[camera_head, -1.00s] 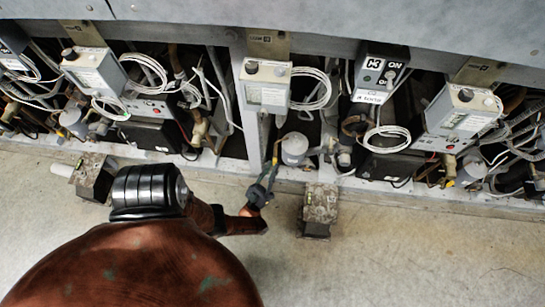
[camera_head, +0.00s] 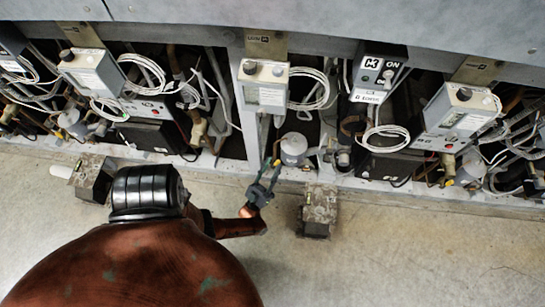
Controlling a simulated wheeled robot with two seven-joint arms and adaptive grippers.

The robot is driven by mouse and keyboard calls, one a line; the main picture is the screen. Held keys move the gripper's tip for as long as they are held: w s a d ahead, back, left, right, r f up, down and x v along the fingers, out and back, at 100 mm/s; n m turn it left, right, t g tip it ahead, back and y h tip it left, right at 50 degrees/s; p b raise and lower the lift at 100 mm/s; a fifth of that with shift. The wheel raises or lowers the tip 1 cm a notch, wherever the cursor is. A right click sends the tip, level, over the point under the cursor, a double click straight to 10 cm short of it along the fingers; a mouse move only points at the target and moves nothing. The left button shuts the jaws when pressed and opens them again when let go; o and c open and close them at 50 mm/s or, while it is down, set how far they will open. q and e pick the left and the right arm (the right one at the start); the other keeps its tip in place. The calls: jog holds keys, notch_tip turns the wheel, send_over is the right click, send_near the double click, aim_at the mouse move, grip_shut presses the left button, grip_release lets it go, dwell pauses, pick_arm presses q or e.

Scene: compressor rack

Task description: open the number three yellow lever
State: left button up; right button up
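A small yellow lever (camera_head: 277,162) shows low in the rack, left of a white-grey canister (camera_head: 293,149). A similar yellow part (camera_head: 449,182) sits low in the bay to the right. The number marking C3 (camera_head: 372,62) is on a dark switch box above and right of the middle canister. My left gripper (camera_head: 270,166) reaches up from below, with its dark fingers apart at the middle lever. I cannot tell whether the fingers touch the lever or whether it lies between them. My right gripper is not in view.
Grey control boxes (camera_head: 263,88) and looped white cables (camera_head: 312,90) hang across the rack front. The rack's lower rail (camera_head: 400,190) runs just behind my gripper. Weathered blocks (camera_head: 318,209) stand on the bare concrete floor (camera_head: 420,255).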

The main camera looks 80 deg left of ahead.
pick_arm(q)
notch_tip(320, 180, up, 8)
jog(key=shift+r, duration=0.15)
dwell(0.4)
jog(key=shift+c, duration=0.5)
